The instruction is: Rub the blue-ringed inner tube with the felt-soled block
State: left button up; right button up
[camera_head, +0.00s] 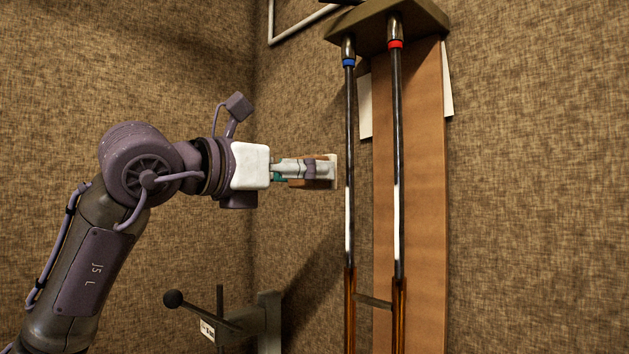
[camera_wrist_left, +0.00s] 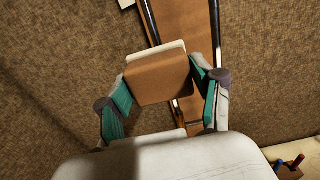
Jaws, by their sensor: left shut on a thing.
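The blue-ringed inner tube (camera_head: 349,130) hangs upright at the left of a pair, with its blue ring (camera_head: 348,62) near the top. My left gripper (camera_head: 318,170) is shut on the felt-soled block (camera_head: 334,171), a brown block with a pale sole facing the tube. In the head view the block is just left of the tube, with a small gap showing. In the left wrist view the block (camera_wrist_left: 158,78) sits between the fingers and partly covers the tube (camera_wrist_left: 150,22) behind it. My right gripper is not in view.
A red-ringed tube (camera_head: 397,150) hangs close on the right, before a brown board (camera_head: 423,200). Both tubes hang below a dark bracket (camera_head: 425,22) and are joined lower down by a crossbar (camera_head: 373,301). A ball-ended lever (camera_head: 173,299) stands at the lower left.

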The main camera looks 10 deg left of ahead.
aim_at(348, 149)
pick_arm(q)
jog(key=shift+s+a, duration=0.1)
jog(key=shift+s, duration=0.1)
jog(key=b+v, duration=0.1)
jog(key=v, duration=0.2)
dwell(0.4)
jog(key=shift+w, duration=0.15)
jog(key=shift+p+x, duration=1.05)
jog(key=shift+x, duration=2.4)
jog(key=shift+p+x, duration=0.35)
jog(key=shift+x, duration=0.6)
jog(key=shift+r+p, duration=1.4)
jog(key=shift+r, duration=0.65)
